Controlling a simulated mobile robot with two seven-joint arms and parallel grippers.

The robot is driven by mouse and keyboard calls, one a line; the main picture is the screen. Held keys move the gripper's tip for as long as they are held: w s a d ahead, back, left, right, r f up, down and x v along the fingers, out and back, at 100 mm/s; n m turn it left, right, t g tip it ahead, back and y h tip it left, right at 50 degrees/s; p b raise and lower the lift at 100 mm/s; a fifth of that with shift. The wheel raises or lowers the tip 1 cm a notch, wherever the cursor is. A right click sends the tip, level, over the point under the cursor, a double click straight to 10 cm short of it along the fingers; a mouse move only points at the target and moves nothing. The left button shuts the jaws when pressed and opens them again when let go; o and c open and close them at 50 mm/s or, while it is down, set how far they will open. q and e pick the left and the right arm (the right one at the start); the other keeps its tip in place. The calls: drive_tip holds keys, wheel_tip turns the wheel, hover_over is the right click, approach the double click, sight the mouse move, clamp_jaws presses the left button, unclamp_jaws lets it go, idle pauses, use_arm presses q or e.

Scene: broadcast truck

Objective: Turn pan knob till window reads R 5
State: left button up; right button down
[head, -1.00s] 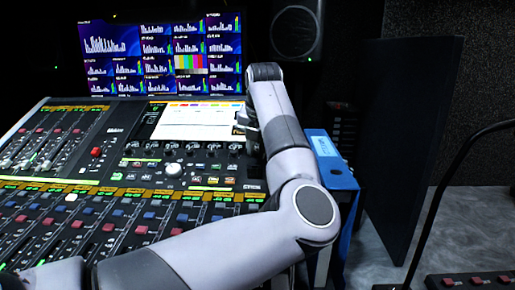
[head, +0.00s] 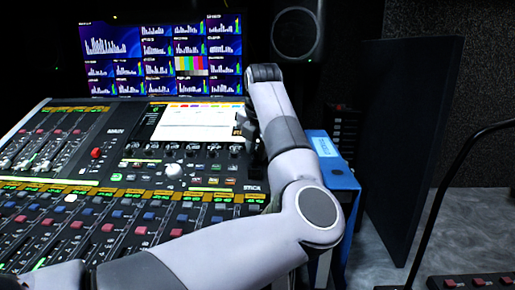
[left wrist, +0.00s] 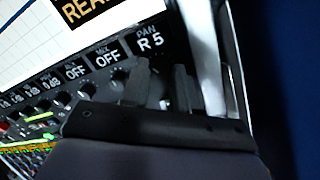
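The pan window (left wrist: 150,41) reads R 5 in the left wrist view, at the right end of a row of small dark windows. The pan knob beneath it is mostly hidden by my left gripper (left wrist: 160,70). The two fingers stand apart at that end of the row, with a clear gap between them; contact with the knob cannot be made out. In the head view my left gripper (head: 244,128) is small and partly hidden by my arm, at the right end of the knob row below the console's screen (head: 195,124). My right gripper is not in view.
The mixing console (head: 120,215) fills the left, with faders and buttons. A monitor (head: 160,58) stands behind it and a speaker (head: 297,30) to its right. A blue case (head: 335,172) stands close to my forearm. A dark panel (head: 405,130) is further right.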

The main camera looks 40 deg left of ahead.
use_arm(q)
drive_tip(key=shift+o, duration=0.8)
drive_tip(key=shift+p+v, duration=0.35)
drive_tip(key=shift+v, duration=3.25)
